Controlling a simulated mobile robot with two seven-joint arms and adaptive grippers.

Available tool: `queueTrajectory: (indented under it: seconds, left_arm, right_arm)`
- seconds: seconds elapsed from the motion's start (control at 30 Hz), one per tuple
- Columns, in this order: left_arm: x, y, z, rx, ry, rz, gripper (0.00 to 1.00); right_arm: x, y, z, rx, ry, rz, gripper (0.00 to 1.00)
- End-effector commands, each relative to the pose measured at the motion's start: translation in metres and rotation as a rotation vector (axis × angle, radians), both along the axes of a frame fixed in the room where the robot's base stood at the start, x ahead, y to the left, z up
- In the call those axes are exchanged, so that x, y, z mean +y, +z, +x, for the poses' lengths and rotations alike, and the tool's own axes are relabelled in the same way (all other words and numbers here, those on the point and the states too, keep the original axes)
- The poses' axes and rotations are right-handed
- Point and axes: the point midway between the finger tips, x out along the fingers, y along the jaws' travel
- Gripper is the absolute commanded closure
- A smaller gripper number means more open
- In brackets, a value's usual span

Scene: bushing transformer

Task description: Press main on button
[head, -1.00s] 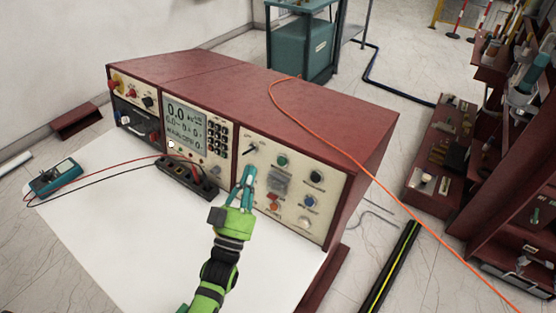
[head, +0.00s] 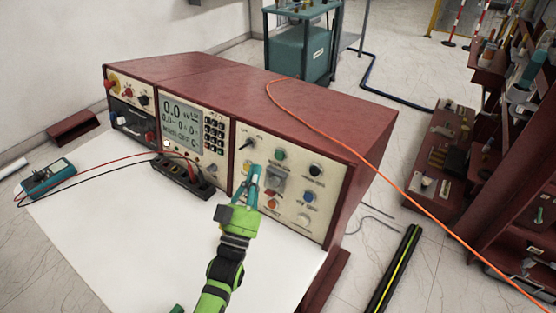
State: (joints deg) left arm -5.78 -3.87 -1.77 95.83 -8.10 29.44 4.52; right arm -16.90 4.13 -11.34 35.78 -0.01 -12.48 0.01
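The red-cased control unit (head: 300,115) stands on the white table, its front panels facing me. Its right panel (head: 330,205) carries a green button (head: 280,155), a black round control (head: 316,170), a blue button (head: 308,197), a red-orange button (head: 272,204), a white button (head: 303,220) and a black selector (head: 246,144). The labels are too small to read, so I cannot tell which is main on. My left gripper (head: 256,170), with narrow teal fingers together, is in front of this panel's left part. Contact cannot be told. The fingers hide part of the panel. My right gripper is not in view.
A black terminal strip (head: 182,174) lies before the unit with red and black leads to a teal multimeter (head: 48,178). An orange cable (head: 375,170) crosses the unit's top. The white tabletop (head: 110,230) is mostly clear. A red shelf (head: 500,190) stands at right.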

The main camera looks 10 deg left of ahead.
Motion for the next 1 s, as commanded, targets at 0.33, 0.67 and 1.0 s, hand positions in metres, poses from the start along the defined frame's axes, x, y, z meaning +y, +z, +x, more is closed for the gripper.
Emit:
queueTrajectory:
  seconds: [0.33, 0.67, 1.0]
  left_arm:
    - [-0.016, -0.014, 0.043, -0.002, 0.0, 0.0, 1.0]
    - [-0.02, -0.014, 0.055, 0.001, -0.001, 0.001, 1.0]
    - [-0.02, -0.014, 0.055, 0.001, 0.0, 0.0, 1.0]
  right_arm:
    - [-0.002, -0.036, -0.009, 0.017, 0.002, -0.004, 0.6]
    - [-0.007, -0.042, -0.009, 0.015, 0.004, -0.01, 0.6]
    - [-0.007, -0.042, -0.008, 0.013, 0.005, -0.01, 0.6]
